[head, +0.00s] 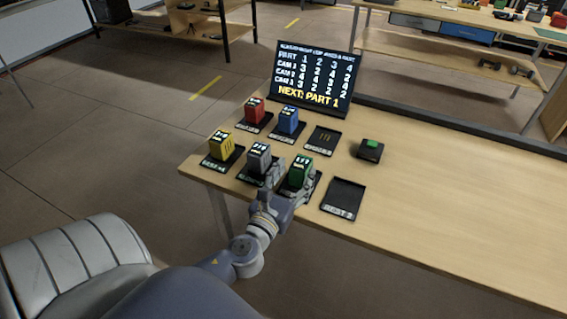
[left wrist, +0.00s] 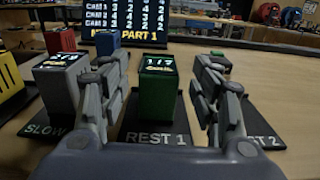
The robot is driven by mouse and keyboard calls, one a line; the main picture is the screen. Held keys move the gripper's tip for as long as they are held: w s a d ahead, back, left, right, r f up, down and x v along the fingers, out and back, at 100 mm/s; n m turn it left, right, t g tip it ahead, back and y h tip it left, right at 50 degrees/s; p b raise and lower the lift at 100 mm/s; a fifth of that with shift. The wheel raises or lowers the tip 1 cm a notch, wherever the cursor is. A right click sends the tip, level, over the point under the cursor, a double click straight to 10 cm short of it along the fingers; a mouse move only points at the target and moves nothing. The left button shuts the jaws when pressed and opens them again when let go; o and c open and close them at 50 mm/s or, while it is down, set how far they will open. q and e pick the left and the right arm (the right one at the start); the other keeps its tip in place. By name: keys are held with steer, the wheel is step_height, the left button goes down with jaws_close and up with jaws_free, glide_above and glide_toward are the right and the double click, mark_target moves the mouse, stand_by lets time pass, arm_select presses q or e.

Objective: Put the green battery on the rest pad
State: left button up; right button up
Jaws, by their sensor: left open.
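The green battery (head: 301,170) stands upright on a black pad whose front edge reads REST 1 in the left wrist view (left wrist: 158,139). The battery's lit top shows "1/7" in the left wrist view (left wrist: 158,64). My left gripper (head: 288,188) is open at the near side of this battery. In the left wrist view its fingers stand left and right of the battery, with visible gaps. A second pad, REST 2 (head: 343,198), lies empty to the right. My right gripper is not in view.
A grey battery (head: 259,158) stands close left of the green one. Yellow (head: 221,146), red (head: 254,110) and blue (head: 288,121) batteries stand on other pads. An empty pad (head: 323,140), a green-button box (head: 369,151) and a sign screen (head: 314,78) are behind. The table's right side is clear.

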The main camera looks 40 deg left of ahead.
arm_select(q)
steer(key=b+v, duration=0.1)
steer(key=v, duration=0.6)
stand_by(0.4)
